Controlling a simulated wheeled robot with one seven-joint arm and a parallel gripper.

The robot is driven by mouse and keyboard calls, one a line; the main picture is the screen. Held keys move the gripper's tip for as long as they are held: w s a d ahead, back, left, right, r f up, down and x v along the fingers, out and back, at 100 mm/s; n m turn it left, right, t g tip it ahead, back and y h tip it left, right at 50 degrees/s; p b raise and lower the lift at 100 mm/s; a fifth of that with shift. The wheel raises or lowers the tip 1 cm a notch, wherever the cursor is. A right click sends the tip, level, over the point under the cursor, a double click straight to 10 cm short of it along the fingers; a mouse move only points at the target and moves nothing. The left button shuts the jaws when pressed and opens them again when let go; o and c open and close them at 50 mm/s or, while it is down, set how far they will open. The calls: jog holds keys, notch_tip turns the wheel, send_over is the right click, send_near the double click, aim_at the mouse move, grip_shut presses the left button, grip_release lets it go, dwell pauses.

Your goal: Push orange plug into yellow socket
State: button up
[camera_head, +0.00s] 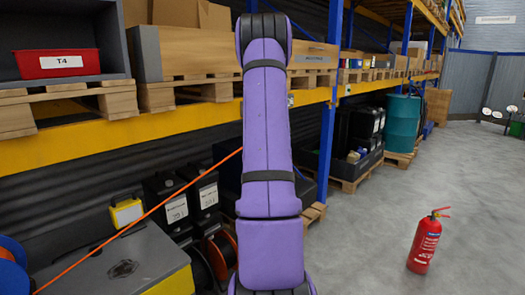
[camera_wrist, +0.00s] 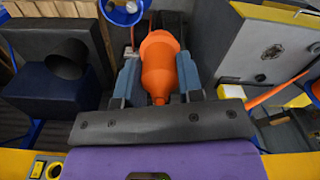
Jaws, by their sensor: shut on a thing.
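The orange plug (camera_wrist: 160,62) is in the wrist view, a rounded body with a narrower neck toward my palm. My gripper (camera_wrist: 158,70) is shut on it, with a blue-grey finger on each side. An orange cable (camera_wrist: 285,90) shows at the right of the wrist view and runs across the head view (camera_head: 137,222) until it passes behind my purple arm. In the head view my arm hides the gripper and plug. I cannot make out the yellow socket for certain; a small yellow box (camera_head: 126,214) with a pale face stands low at the left.
Shelving with a yellow beam (camera_head: 75,142) and pallets spans the left and middle. A red bin (camera_head: 58,64) marked T4 sits on it. Black containers (camera_head: 165,202) stand beneath. A red extinguisher (camera_head: 424,243) stands on the floor at right, with open floor around it.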

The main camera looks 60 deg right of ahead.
jog(key=s+d+r, duration=0.1)
jog(key=d+r, duration=0.3)
jog(key=d, duration=0.7)
jog(key=shift+d, duration=0.2)
dwell(0.9)
jog(key=shift+r, duration=0.1)
